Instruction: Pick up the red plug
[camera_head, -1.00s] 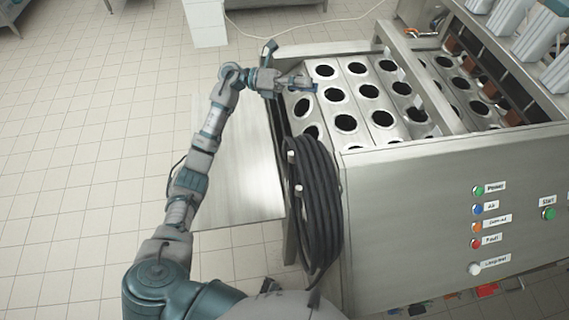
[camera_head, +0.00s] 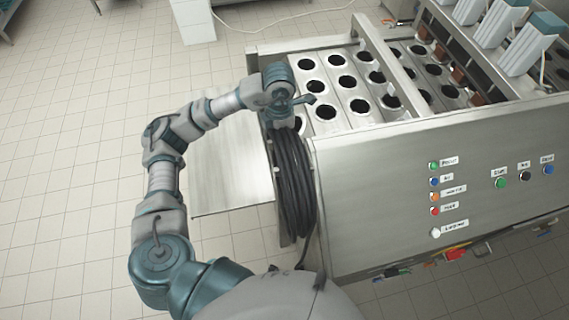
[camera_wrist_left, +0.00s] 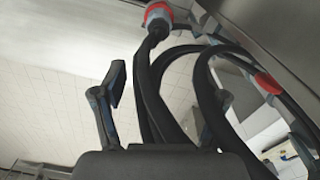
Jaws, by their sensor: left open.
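In the head view my left gripper (camera_head: 298,103) is over the top of the coiled black cable (camera_head: 293,185) at the machine's left end. The plug cannot be made out there. My right gripper is in neither view.
The steel machine (camera_head: 350,160) with rows of round holes stands right of the coil. A flat metal panel (camera_head: 230,170) sticks out left of the coil, under my arm. In the wrist view a second red piece (camera_wrist_left: 267,83) sits on the looped cables. Open tiled floor lies left.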

